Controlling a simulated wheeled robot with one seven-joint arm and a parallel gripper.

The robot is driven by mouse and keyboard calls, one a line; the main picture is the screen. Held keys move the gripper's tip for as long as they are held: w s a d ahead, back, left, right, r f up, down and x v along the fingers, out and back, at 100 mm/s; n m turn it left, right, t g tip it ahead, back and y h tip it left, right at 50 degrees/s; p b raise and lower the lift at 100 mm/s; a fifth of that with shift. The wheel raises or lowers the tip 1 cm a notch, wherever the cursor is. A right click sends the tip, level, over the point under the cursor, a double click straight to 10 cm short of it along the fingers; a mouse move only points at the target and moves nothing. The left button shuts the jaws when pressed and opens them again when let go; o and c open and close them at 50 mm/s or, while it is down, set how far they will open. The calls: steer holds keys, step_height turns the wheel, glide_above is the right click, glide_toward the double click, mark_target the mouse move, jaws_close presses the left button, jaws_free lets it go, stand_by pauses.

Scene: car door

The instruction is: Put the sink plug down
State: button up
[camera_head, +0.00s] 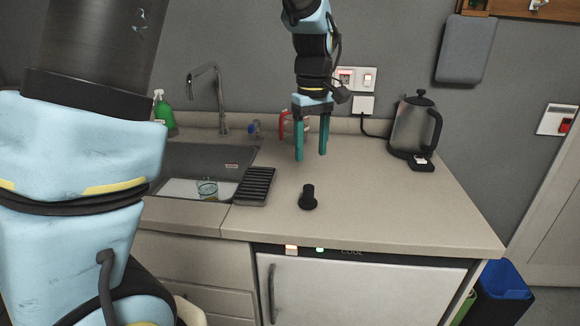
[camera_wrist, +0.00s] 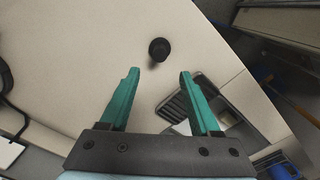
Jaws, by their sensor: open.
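The sink plug (camera_head: 308,198) is small and black, with a wide base and a narrower top. It stands upright on the beige countertop (camera_head: 370,215), near the front edge, and it also shows in the wrist view (camera_wrist: 159,49). My gripper (camera_head: 311,156) has two teal fingers pointing down above the counter, behind the plug in the head view. In the wrist view my gripper (camera_wrist: 158,75) is open and empty, and the plug lies beyond the fingertips, apart from both.
The sink (camera_head: 205,160) with a glass (camera_head: 207,188) in it is at left. A black ridged rack (camera_head: 255,186) lies beside it. A kettle (camera_head: 414,125) stands at back right. A red-handled item (camera_head: 283,125) is behind my gripper. The counter right of the plug is clear.

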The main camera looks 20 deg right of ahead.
steer(key=w+a+f+m, duration=0.1)
steer(key=w+a+f, duration=0.1)
steer(key=a, duration=1.3)
steer(key=s+a+f+m, duration=0.1)
steer(key=s+a, duration=0.2)
steer(key=a, duration=0.4)
steer(key=s+a+f+m+t, duration=0.1)
steer(key=s+a+f, duration=0.1)
steer(key=a, duration=0.6)
steer(key=shift+s+a+t, duration=0.15)
steer(key=shift+s+t, duration=0.15)
steer(key=shift+s, duration=0.25)
steer(key=shift+o, duration=0.3)
steer(key=shift+f, duration=0.1)
